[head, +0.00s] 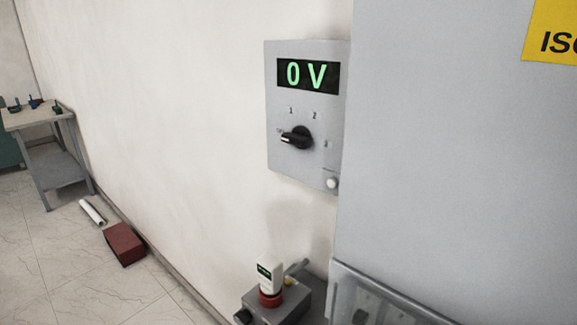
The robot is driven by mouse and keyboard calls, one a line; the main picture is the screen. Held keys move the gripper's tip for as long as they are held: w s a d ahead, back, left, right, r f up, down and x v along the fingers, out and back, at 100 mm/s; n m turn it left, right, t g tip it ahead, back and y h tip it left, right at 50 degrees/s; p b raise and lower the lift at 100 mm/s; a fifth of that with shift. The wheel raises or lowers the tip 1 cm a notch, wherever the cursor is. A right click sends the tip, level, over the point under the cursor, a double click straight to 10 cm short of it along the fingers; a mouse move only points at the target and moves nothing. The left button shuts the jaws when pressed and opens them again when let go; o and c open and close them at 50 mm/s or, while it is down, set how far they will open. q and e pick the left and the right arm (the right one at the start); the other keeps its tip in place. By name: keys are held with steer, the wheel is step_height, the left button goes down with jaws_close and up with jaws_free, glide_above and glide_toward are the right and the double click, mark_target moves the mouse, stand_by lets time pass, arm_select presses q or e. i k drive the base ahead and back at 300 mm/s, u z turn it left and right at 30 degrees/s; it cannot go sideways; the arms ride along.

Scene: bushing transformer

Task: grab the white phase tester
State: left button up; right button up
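A white device with a small dark screen and green characters, which looks like the white phase tester (270,271), stands upright at the bottom centre of the head view. Its lower end is at a red ring (271,298) on top of a grey box (295,304). I cannot tell how deep it sits in the ring. Neither of my grippers is in view.
A grey wall panel (284,172) reads "0 V" and has a black knob (297,138). A large grey cabinet (440,150) fills the right. A small table (48,115), a red box (125,243) and a white cylinder (92,211) are at left. Floor at lower left is clear.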

mark_target(269, 268)
steer(key=z, duration=2.5)
steer(key=k, duration=1.05)
steer(key=u, duration=0.55)
